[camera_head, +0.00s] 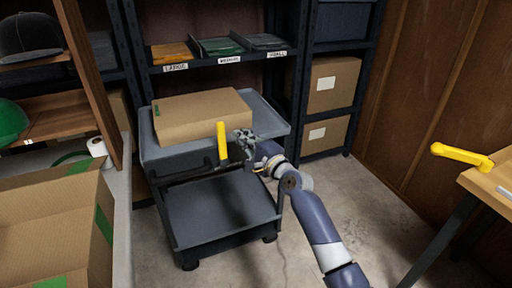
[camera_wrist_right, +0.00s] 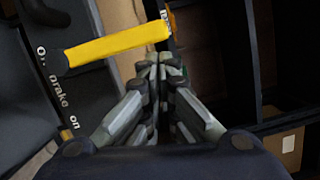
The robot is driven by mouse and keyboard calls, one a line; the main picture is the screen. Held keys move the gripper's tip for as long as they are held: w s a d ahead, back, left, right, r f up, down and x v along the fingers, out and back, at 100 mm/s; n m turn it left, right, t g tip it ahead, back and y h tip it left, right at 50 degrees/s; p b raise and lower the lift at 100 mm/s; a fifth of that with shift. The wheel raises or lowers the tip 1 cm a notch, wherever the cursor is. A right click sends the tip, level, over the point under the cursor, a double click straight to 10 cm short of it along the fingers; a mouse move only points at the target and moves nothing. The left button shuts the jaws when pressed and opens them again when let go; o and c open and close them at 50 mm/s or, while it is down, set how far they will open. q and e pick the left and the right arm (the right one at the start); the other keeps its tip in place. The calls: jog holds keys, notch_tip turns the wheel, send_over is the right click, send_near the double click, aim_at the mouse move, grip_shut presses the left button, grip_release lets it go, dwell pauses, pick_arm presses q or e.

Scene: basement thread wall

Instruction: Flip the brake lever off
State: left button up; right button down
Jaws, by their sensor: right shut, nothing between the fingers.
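The brake lever (camera_head: 221,143) is a yellow handle standing up at the near edge of the grey cart (camera_head: 148,142). In the right wrist view the yellow lever (camera_wrist_right: 118,45) runs from a dark pivot at left to its free end near my fingertips. My right gripper (camera_head: 240,137) is shut and empty, just right of the lever in the head view. Its fingertips (camera_wrist_right: 158,62) are close to the lever's free end; I cannot tell whether they touch. My left gripper is not in view.
A closed cardboard box (camera_head: 200,115) sits on the cart's top. Shelves with labelled trays (camera_head: 222,47) stand behind. An open box (camera_head: 50,225) is at left. A wooden table (camera_head: 492,180) with another yellow handle (camera_head: 462,154) is at right. Floor right of the cart is clear.

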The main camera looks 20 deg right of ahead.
jog(key=v, duration=0.7)
jog(key=shift+s, duration=0.35)
jog(key=shift+d, duration=0.1)
